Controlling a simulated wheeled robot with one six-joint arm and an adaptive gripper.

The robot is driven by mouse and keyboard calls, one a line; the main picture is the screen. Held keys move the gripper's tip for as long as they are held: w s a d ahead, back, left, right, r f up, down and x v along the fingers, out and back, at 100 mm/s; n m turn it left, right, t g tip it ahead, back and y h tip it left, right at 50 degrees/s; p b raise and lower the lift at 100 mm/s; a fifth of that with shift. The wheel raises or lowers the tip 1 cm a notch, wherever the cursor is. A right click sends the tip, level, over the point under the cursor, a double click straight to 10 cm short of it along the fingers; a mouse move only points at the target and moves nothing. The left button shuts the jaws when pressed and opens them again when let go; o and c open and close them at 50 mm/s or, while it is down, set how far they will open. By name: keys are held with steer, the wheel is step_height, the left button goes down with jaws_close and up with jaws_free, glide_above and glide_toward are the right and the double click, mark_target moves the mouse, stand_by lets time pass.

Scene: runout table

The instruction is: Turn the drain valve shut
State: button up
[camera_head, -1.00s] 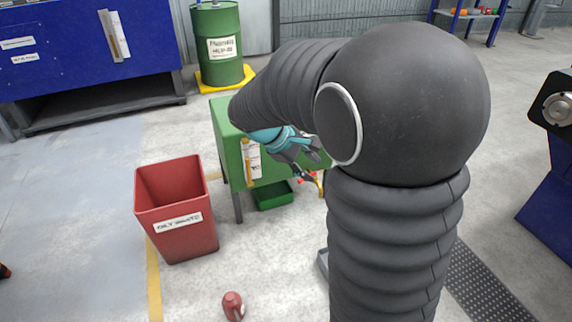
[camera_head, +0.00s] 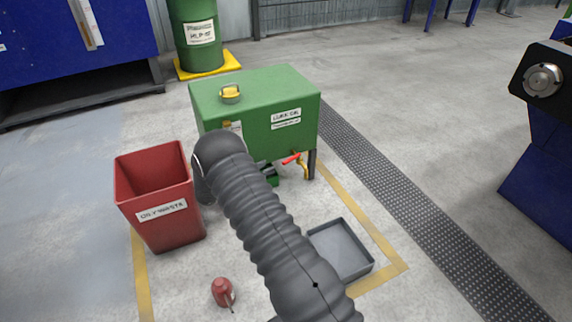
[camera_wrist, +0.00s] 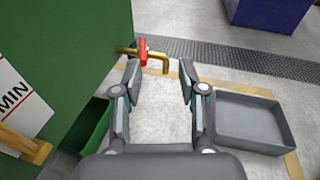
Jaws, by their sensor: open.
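The drain valve has a red lever handle (camera_head: 291,159) on a brass spout (camera_head: 304,171) at the lower front of the green tank (camera_head: 260,85). In the head view the handle points out to the left of the spout. In the wrist view the red handle (camera_wrist: 142,50) sits on the brass pipe (camera_wrist: 160,57), which bends down at its right end. My gripper (camera_wrist: 160,77) is open and empty, its two fingers apart, with the valve just past the fingertips and apart from them. In the head view my arm largely hides the gripper.
A red waste bin (camera_head: 160,210) stands left of my arm, with a small red oil can (camera_head: 223,292) on the floor. A grey drip tray (camera_head: 341,250) lies right of my arm. A small green tray (camera_wrist: 90,125) is under the tank.

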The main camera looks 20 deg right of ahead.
mark_target(286, 161)
step_height(286, 161, down, 6)
steer(key=w+a+n+t, duration=0.1)
steer(key=n+t, duration=0.1)
steer(key=n, duration=0.1)
steer(key=x, duration=1.3)
steer(key=shift+w+d, duration=0.15)
steer(key=shift+w, duration=0.2)
jaws_close()
